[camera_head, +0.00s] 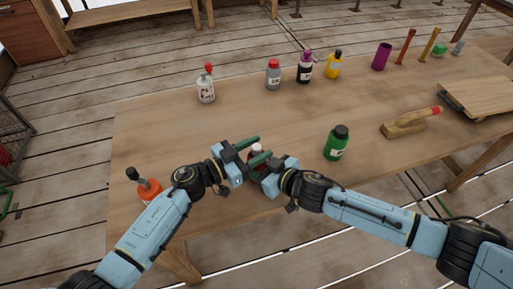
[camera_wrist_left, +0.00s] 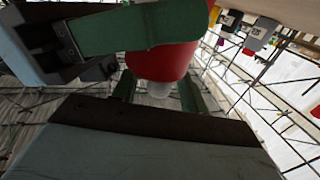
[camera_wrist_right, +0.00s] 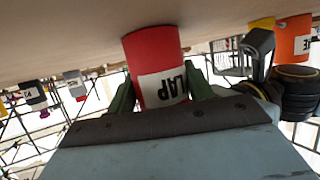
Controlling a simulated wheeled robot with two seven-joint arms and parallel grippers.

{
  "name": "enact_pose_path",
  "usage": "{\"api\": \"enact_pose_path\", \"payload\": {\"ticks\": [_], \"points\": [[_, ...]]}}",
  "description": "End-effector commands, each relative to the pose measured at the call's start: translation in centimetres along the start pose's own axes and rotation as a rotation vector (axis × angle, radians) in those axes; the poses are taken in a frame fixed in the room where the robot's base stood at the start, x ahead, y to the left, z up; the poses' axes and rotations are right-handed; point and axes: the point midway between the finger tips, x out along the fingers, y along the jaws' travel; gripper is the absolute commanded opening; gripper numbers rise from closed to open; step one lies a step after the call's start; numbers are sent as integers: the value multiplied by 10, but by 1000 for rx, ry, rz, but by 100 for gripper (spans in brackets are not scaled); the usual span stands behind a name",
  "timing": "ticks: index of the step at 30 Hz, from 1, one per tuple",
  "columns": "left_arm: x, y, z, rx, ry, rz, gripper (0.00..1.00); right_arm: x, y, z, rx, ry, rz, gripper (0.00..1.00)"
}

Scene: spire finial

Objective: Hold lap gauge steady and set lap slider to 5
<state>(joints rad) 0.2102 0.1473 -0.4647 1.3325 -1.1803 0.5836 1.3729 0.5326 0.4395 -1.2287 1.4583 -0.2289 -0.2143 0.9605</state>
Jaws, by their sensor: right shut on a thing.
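The lap gauge (camera_wrist_right: 152,48) is a red cylinder with a white "LAP" label. My right gripper (camera_wrist_right: 162,90) is shut on it, one green finger on each side. In the head view the grippers mostly hide the gauge, leaving a whitish top (camera_head: 257,147) and a bit of red. My left gripper (camera_head: 254,150) is beside the gauge top, its green fingers apart. No slider mark or number can be read.
An orange bottle (camera_head: 150,191) stands near my left arm and a green bottle (camera_head: 337,142) right of the grippers. A white bottle (camera_head: 206,90) and several others stand further back. The table middle is clear.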

Motion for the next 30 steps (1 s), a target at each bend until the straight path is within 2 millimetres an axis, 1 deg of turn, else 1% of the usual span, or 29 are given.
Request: {"api": "enact_pose_path", "payload": {"ticks": [5,8,11,18,21,25,30], "points": [[-1,0,0,0,0,0,44,0,0,0,0,-1,0,26],[-7,0,0,1,-1,0,44,0,0,0,0,-1,0,26],[-22,0,1,2,-3,0,44,0,0,0,0,-1,0,26],[-74,0,1,1,-5,1,44,0,0,0,0,-1,0,26],[-93,0,1,0,-3,0,44,0,0,0,0,-1,0,26],[-110,0,1,0,-3,-1,44,0,0,0,0,-1,0,26],[-120,0,0,-1,0,1,44,0,0,0,0,0,-1,26]]}}
